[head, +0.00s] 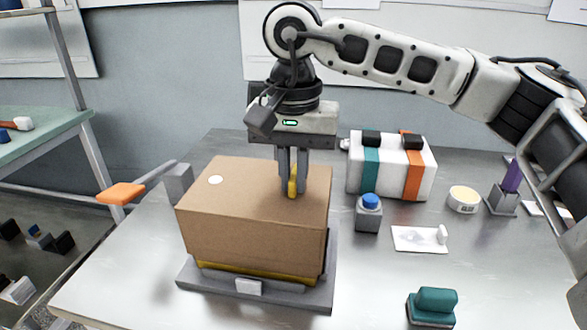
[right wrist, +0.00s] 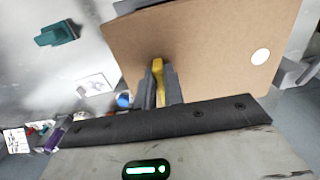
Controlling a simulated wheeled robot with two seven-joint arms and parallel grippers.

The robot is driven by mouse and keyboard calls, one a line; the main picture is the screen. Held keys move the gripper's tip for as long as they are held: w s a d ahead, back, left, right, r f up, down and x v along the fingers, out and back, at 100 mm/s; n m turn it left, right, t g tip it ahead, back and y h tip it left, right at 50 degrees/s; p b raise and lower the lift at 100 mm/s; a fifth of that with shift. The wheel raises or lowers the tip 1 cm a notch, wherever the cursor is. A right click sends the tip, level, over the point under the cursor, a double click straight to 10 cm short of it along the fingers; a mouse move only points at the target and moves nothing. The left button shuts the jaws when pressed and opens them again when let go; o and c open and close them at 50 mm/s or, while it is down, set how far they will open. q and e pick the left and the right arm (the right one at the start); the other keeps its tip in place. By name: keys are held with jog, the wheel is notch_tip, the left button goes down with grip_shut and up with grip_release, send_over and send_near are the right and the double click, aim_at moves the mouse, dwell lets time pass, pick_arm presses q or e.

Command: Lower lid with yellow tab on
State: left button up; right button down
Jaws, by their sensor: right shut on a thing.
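The lid is a brown cardboard-coloured box cover (head: 255,225) with a white dot on its top left. It sits over a yellow-edged base (head: 256,275) on a grey plate (head: 200,280). A yellow tab (head: 292,186) stands up from the lid's top near its right side. My right gripper (head: 293,188) points down and is shut on the tab. The right wrist view shows the tab (right wrist: 158,68) between the fingers and the lid's top (right wrist: 205,45). Whether the lid rests fully on what is beneath it cannot be told. My left gripper is not in view.
A white case with teal and orange straps (head: 385,175) stands behind right. A grey box with a blue button (head: 369,212), a white card (head: 420,238), a tape roll (head: 463,199) and a teal block (head: 433,306) are to the right. An orange-ended lever (head: 122,194) sticks out left.

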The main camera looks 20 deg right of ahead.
jog(key=shift+f, duration=0.45)
jog(key=c, duration=1.4)
grip_release()
